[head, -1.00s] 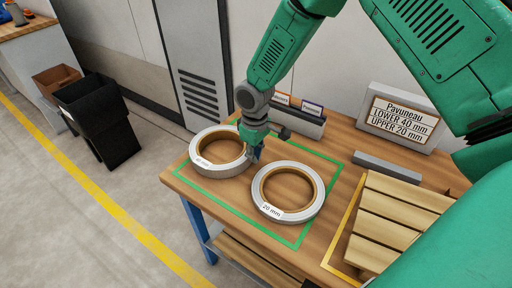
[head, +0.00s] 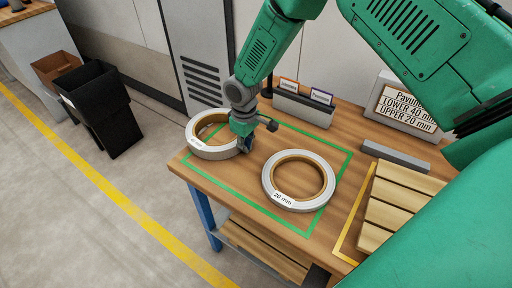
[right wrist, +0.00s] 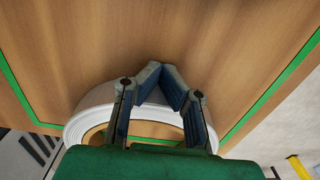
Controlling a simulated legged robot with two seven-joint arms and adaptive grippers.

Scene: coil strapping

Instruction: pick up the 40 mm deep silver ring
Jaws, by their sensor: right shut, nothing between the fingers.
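The 40 mm silver ring (head: 213,152) lies at the left end of the bench, over the green outline. It is pale with a brown inner core, and its label faces me. My right gripper (head: 245,148) is low at the ring's right side, at its outer wall. In the right wrist view, the fingertips (right wrist: 163,72) meet in a shut V with nothing between them. The ring (right wrist: 90,118) shows below and behind the fingers there, partly hidden by my gripper. The 20 mm ring (head: 328,180) lies flat to the right, apart from the gripper. My left gripper is not in view.
A sign (head: 405,104) reads lower 40 mm, upper 20 mm. A slatted wooden pallet (head: 400,205) stands at the right in a yellow outline. A grey bar (head: 395,154) and a card holder (head: 303,108) stand behind. Bare bench lies between the rings.

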